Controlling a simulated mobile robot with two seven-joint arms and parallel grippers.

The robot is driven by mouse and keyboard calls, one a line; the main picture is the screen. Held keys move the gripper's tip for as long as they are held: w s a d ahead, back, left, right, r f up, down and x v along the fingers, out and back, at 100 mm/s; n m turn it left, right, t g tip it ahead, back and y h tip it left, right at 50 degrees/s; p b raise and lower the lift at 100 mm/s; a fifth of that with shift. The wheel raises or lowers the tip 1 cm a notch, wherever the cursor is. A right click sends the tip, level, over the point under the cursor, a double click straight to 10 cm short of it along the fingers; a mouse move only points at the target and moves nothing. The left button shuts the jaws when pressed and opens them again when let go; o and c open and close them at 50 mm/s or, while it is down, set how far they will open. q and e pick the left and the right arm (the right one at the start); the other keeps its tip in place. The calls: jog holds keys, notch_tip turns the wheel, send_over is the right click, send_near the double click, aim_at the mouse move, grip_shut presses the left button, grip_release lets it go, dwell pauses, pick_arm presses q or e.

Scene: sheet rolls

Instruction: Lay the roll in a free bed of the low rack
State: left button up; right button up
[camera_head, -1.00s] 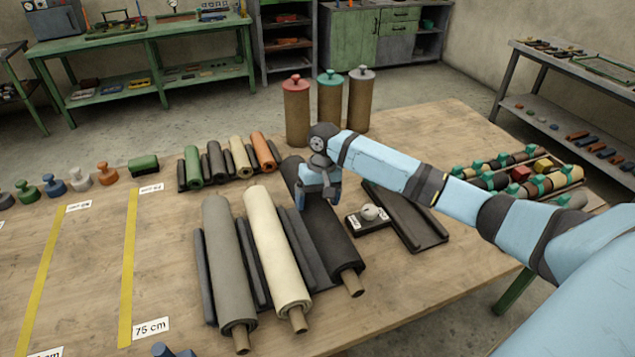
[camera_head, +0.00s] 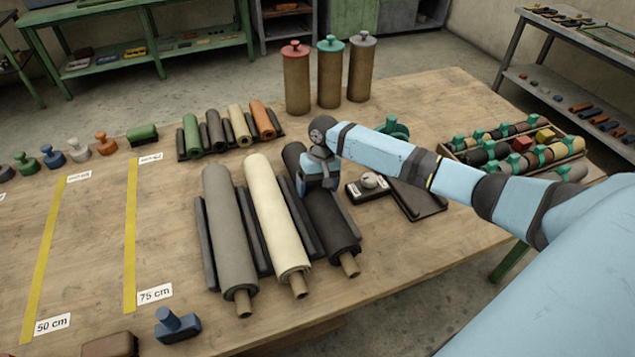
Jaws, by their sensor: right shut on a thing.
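The low rack (camera_head: 206,245) lies on the table with dark rails between its beds. A grey roll (camera_head: 228,225) fills its left bed and a cream roll (camera_head: 272,215) the middle one. My right gripper (camera_head: 319,187) is shut on a black roll (camera_head: 332,228) near its middle, from above. The black roll lines up with the right bed, between two rails, parallel to the cream roll. Whether it rests on the bed or hangs just above is hard to tell. My gripper hides part of it. My left gripper is out of view.
A small white-knobbed device (camera_head: 369,184) and a dark tray (camera_head: 418,196) lie just right of the rack. A smaller rack of short rolls (camera_head: 228,134) is behind it. Three tall capped cylinders (camera_head: 329,75) stand at the back. A crate (camera_head: 470,175) is at right.

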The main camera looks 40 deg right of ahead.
jog(key=shift+w, duration=0.1)
jog(key=o, duration=1.6)
jog(key=shift+f, duration=0.2)
jog(key=shift+o, duration=0.3)
jog(key=shift+s+r, duration=0.1)
jog(key=shift+s, duration=0.1)
jog(key=shift+r, duration=0.2)
jog(key=v, duration=1.2)
jog(key=shift+w+a, duration=0.1)
